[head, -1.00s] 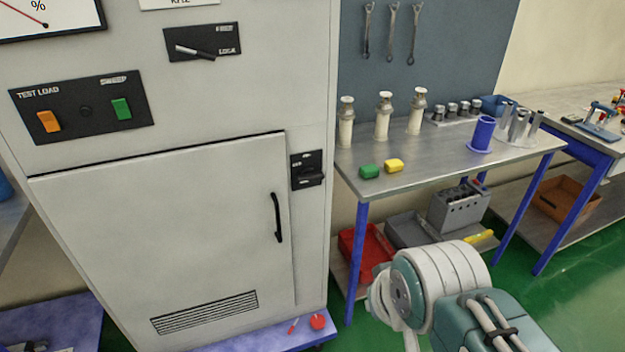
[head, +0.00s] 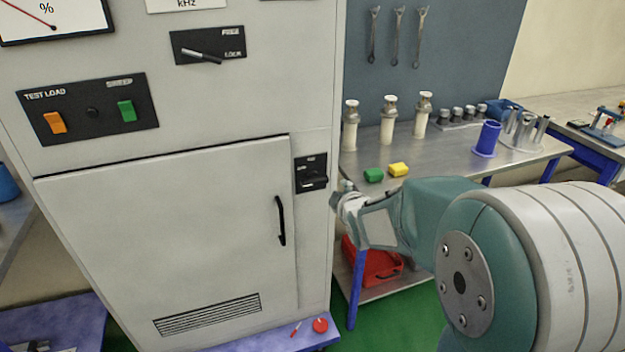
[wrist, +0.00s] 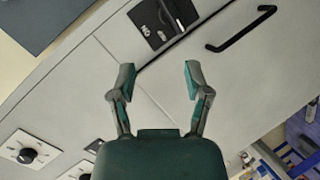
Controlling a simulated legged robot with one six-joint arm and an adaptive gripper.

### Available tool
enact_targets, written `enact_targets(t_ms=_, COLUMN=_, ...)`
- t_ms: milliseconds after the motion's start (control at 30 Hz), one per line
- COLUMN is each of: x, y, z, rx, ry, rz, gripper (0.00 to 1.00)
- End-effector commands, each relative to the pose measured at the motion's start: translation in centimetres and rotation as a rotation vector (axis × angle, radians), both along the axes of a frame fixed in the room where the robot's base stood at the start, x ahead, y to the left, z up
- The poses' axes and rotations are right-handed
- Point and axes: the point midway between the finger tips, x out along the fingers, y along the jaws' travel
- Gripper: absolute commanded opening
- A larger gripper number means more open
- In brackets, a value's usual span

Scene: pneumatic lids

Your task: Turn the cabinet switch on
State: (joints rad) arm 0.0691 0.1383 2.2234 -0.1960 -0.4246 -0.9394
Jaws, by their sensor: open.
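The grey cabinet (head: 170,235) fills the left of the head view. Its black switch plate (head: 311,173), with a dark lever, sits on the front at the right of the door, above the level of the black door handle (head: 280,221). The switch plate (wrist: 163,20) also shows at the top of the wrist view, cut by the frame edge. My gripper (wrist: 158,78) is open and empty, its two fingers apart below the plate in that picture and not touching it. In the head view my gripper (head: 343,199) is small, just right of the switch, partly hidden by my wrist.
A TEST LOAD panel (head: 88,109) and a selector lever plate (head: 208,43) are higher on the cabinet.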

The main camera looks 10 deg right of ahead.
Motion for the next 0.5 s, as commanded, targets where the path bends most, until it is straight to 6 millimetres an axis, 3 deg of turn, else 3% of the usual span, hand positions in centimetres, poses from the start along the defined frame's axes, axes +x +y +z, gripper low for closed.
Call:
enact_targets(t_ms=100, x=2.9, y=0.1, z=-2.5, rx=-0.119, ry=-0.091, rz=0.079, gripper=0.63)
enact_targets(t_ms=233, x=5.3, y=0.3, z=-5.0, rx=-0.250, ry=-0.208, rz=0.154, gripper=0.63)
enact_targets(t_ms=500, x=7.1, y=0.8, z=-8.5, rx=-0.429, ry=-0.390, rz=0.230, gripper=0.63)
